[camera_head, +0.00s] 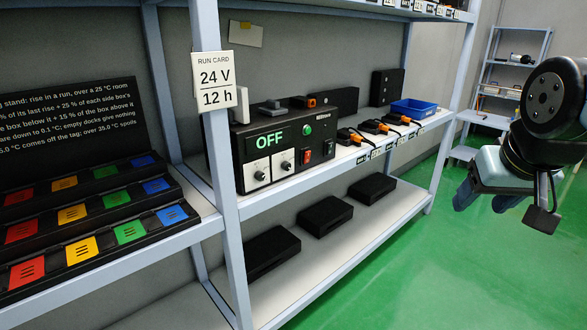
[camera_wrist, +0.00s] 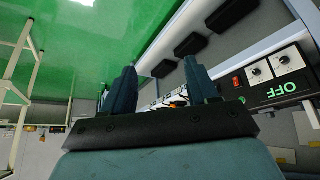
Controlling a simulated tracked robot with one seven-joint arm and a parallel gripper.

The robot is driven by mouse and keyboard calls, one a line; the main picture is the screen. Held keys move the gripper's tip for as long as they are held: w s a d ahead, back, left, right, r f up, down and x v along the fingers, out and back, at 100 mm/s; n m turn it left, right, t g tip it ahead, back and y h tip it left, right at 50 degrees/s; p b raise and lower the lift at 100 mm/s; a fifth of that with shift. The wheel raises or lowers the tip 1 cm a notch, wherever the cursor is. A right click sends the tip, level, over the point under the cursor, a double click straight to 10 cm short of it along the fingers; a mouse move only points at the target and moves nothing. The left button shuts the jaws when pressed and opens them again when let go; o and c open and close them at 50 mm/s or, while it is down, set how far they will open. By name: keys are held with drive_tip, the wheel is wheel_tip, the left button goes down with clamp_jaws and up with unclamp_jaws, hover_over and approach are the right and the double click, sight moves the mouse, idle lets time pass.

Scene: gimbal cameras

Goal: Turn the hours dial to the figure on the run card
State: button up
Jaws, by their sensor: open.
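The run card (camera_head: 215,82) hangs on the shelf post and reads "24 V" and "12 h". Behind the post to its right stands a black control box (camera_head: 240,150) with a lit green "OFF" display. Low on its front are two white dials, a left one (camera_head: 261,174) and a right one (camera_head: 285,163); their marks are too small to read. The wrist view shows the dials tilted at the right, one (camera_wrist: 259,70) beside the other (camera_wrist: 287,61). My gripper (camera_head: 484,200) is open and empty at the right, over the aisle, well apart from the box; its fingers also show in the wrist view (camera_wrist: 160,76).
The box has a red switch (camera_head: 307,156) and a green button (camera_head: 306,130). Orange-black tools (camera_head: 350,136) and a blue bin (camera_head: 413,108) stand along the same shelf. Coloured docks (camera_head: 85,215) are at left. The green floor (camera_head: 400,260) is clear.

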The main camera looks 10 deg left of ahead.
drive_tip(key=w+a+f+n+t, duration=0.1)
drive_tip(key=w+n+t, duration=0.1)
drive_tip(key=w, duration=1.2)
drive_tip(key=n+t+y, duration=0.4)
drive_tip(key=n+y, duration=0.3)
drive_tip(key=y, duration=0.7)
approach(289, 167)
drive_tip(key=x, duration=0.8)
drive_tip(key=shift+a, duration=0.2)
drive_tip(key=c, duration=1)
drive_tip(key=shift+c, duration=0.2)
